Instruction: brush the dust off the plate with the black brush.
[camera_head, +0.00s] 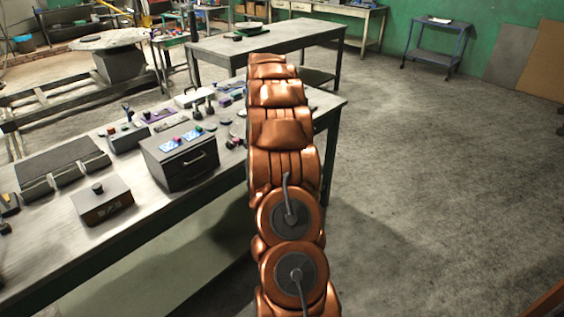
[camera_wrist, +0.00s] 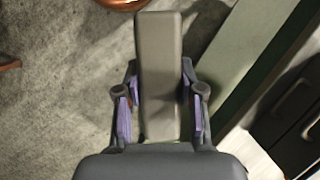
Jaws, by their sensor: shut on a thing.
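In the wrist view my gripper (camera_wrist: 160,112) is shut on a long, plain grey block with a squared end, which I take to be the brush (camera_wrist: 160,60). Its bristles do not show, and it looks grey rather than black. The purple finger pads sit on either side of it. It is over the floor beside a bench edge. In the head view my copper arm hides the gripper and the brush. I cannot tell for sure which thing is the plate; a dark flat panel (camera_head: 62,160) lies on the near bench. No dust can be made out.
The near bench (camera_head: 165,222) holds a dark drawer box (camera_head: 180,158), a small box with a knob (camera_head: 102,203) and several small tools. A second bench (camera_head: 290,38) stands behind, with a dark tray (camera_head: 250,30). Open floor (camera_head: 440,170) lies to the right.

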